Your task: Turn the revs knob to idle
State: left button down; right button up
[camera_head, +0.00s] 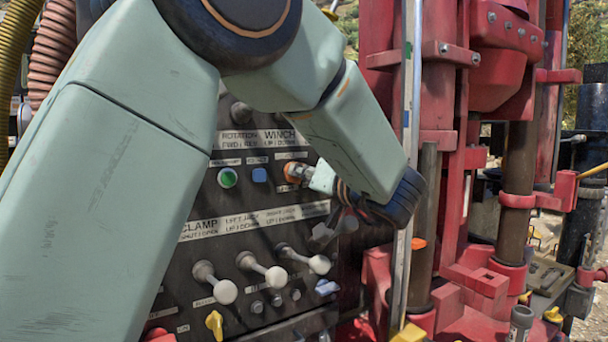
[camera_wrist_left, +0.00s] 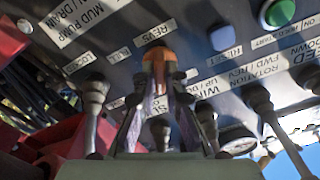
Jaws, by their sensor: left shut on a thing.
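The revs knob (camera_head: 291,171) is a small orange knob on the dark control panel (camera_head: 262,228), right of the blue button. In the left wrist view the orange knob (camera_wrist_left: 158,54) shows between the fingertips, just below the REVS label (camera_wrist_left: 155,33). My left gripper (camera_head: 297,173) reaches the panel from the right and is shut on the knob. Its two fingers (camera_wrist_left: 160,72) pinch the knob's sides in the wrist view and cover part of it. The knob's pointer direction cannot be made out. My right gripper is not in view.
A green button (camera_head: 228,178) and a blue button (camera_head: 260,175) sit left of the knob. Several lever handles with pale round ends (camera_head: 274,275) stick out below. A red drill mast (camera_head: 460,120) stands right of the panel. A yellow hose (camera_head: 14,50) hangs at far left.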

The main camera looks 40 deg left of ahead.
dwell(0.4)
pick_arm(q)
jog(key=shift+n+p, duration=0.45)
jog(key=shift+n, duration=2.15)
jog(key=c, duration=1.4)
grip_release()
jog(key=shift+s+d+r, duration=0.1)
jog(key=shift+d, duration=0.1)
jog(key=shift+a, duration=0.15)
